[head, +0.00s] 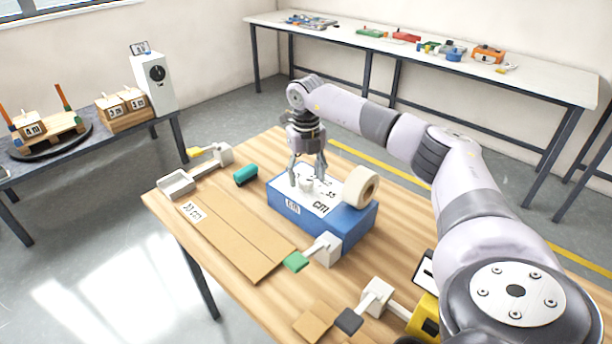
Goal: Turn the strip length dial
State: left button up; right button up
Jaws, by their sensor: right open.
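The strip length dial (306,186) is a small pale knob on the white top face of a blue box (352,226). Numbers and "cm" are printed around it. My right gripper (307,177) points straight down over the knob, with its fingers apart, one on each side of it. I cannot tell whether the fingers touch the knob. The gripper hides part of the printed scale. My left gripper is not in view.
A tape roll (361,186) stands at the box's right end. A green-ended lever (297,261) sticks out in front. Brown cardboard (232,233) marked "33 cm" lies left, near a teal cylinder (246,174). Another bench (420,50) stands behind.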

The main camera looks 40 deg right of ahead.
jog(key=shift+f, duration=0.7)
jog(key=shift+c, duration=0.6)
jog(key=shift+r, duration=0.1)
jog(key=c, duration=1)
